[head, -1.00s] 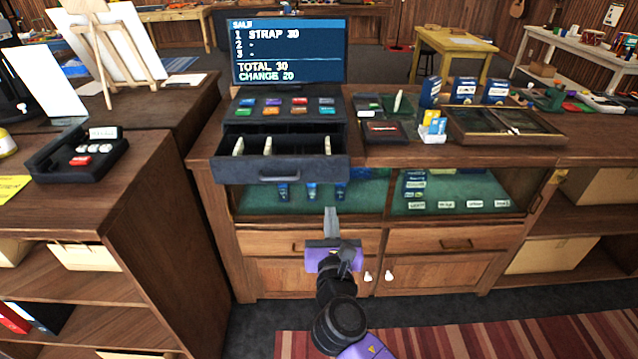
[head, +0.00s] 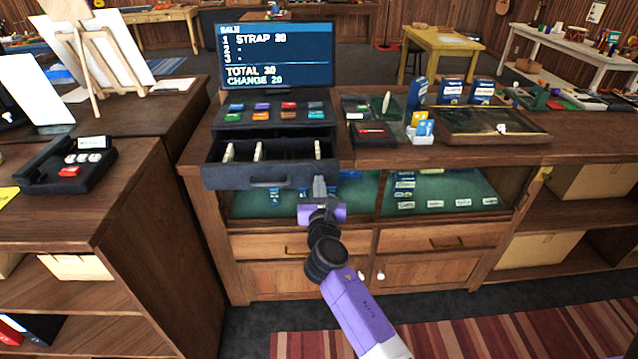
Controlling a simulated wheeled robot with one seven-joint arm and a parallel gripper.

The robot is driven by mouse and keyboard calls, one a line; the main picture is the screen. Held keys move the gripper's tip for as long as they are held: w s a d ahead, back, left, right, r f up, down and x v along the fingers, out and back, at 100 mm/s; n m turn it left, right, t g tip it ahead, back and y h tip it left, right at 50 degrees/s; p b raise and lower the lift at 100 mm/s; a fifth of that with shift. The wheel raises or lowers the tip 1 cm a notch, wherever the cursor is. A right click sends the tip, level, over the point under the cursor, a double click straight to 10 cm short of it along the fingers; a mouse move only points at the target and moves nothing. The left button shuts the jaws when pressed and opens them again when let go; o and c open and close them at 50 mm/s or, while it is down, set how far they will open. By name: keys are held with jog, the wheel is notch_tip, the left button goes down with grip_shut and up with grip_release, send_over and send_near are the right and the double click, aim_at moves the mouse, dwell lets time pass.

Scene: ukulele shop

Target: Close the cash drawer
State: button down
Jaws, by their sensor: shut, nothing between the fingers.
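The cash drawer (head: 232,178) is a dark drawer under the register on the wooden counter. It stands pulled out towards me, with pale dividers and notes inside and a handle on its front. The register's key panel (head: 275,112) with coloured buttons sits above it, and the sale screen (head: 277,55) stands behind. My gripper (head: 319,180) is shut and empty. In the picture it is at the right end of the drawer's front, right of the handle. I cannot tell whether it touches the drawer.
The counter (head: 385,160) has a glass display with green lining below the drawer. A card terminal (head: 68,170) sits on the left counter. Small boxes (head: 420,127) and a dark display case (head: 492,125) stand to the right. A striped rug (head: 470,335) covers the floor in front.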

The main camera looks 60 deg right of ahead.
aim_at(316, 146)
jog(key=shift+w+d, duration=0.1)
dwell(0.3)
jog(key=b+x, duration=0.4)
jog(key=x, duration=1.3)
jog(key=shift+w+d, duration=0.3)
jog(key=shift+d, duration=0.1)
jog(key=shift+w+r, duration=0.1)
jog(key=shift+r, duration=0.2)
jog(key=shift+d, duration=0.1)
